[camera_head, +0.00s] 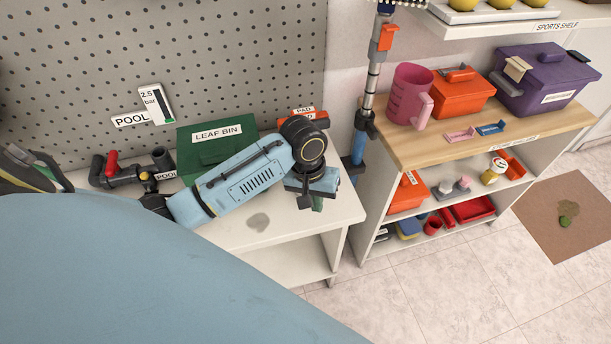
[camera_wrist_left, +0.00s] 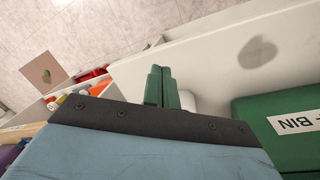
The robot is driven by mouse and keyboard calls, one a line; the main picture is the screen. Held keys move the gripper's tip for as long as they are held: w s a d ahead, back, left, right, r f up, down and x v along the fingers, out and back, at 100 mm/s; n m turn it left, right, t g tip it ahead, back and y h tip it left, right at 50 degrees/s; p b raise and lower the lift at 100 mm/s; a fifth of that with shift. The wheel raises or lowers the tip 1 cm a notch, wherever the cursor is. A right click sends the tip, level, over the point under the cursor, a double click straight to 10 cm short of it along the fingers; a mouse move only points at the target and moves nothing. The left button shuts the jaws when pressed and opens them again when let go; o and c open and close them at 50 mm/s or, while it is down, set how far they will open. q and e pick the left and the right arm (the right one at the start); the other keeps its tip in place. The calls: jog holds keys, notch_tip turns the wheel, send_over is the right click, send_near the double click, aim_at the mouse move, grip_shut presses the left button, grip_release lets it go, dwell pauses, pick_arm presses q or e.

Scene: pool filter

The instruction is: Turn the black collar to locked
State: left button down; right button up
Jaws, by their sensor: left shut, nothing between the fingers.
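My left gripper (camera_head: 317,203) has green fingers that are shut and empty. It hangs over the right end of the white bench, apart from the pipework. In the left wrist view its fingers (camera_wrist_left: 160,80) are together, with the bench's front edge behind them. Dark grey pipework (camera_head: 105,175) with a red lever (camera_head: 112,160) stands at the bench's left end, next to a dark upright pipe end (camera_head: 163,158). I cannot make out the black collar or its lock position for sure; my left arm covers part of that area. My right gripper is out of view.
A green leaf bin (camera_head: 195,160) stands behind my left arm and shows in the wrist view (camera_wrist_left: 275,120). The bench (camera_head: 235,232) has a grey stain. A bar gauge card (camera_head: 152,103) is on the pegboard. A wooden-topped shelf (camera_head: 470,150) with several items stands right.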

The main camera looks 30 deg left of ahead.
pick_arm(q)
jog(key=s+d+f+m+t, duration=0.1)
jog(key=s+d+f+m, duration=0.1)
jog(key=s+f, duration=0.3)
jog(key=shift+s, duration=0.55)
jog(key=shift+d+f, duration=0.1)
